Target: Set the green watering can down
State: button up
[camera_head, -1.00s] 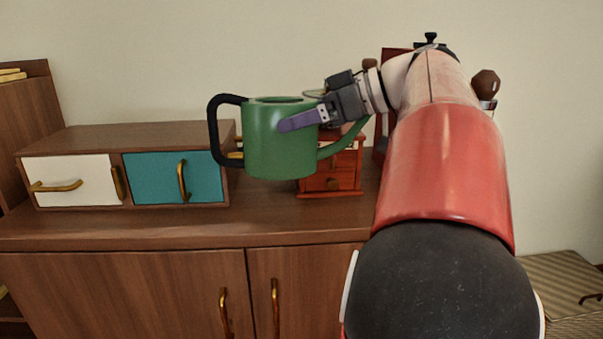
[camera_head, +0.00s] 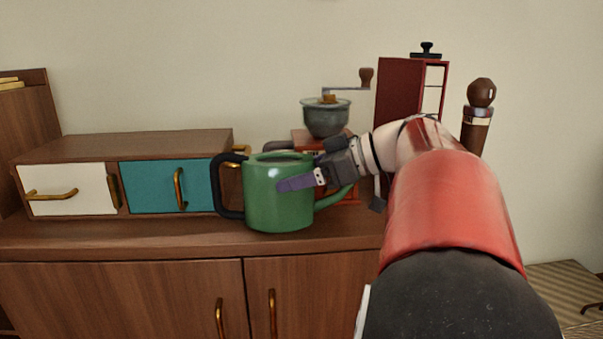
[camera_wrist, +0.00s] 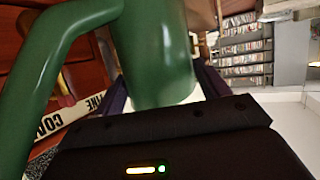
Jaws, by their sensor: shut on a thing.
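The green watering can (camera_head: 278,205) is upright, with its black handle to the left and its spout to the right. My gripper (camera_head: 300,182) is shut on the can's body, one purple finger showing across its front. The can's base shows near the front edge of the brown cabinet top (camera_head: 60,238); I cannot tell whether it touches the wood. In the wrist view the green body (camera_wrist: 160,60) and the spout (camera_wrist: 45,60) fill the upper left, with purple fingers on either side of the body.
A drawer box with white (camera_head: 70,190) and teal (camera_head: 150,188) fronts stands left of the can. A coffee grinder (camera_head: 327,118) stands behind it. Bare cabinet top lies at the front left.

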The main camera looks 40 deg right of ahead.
jog(key=shift+f, duration=0.15)
jog(key=o, duration=1.4)
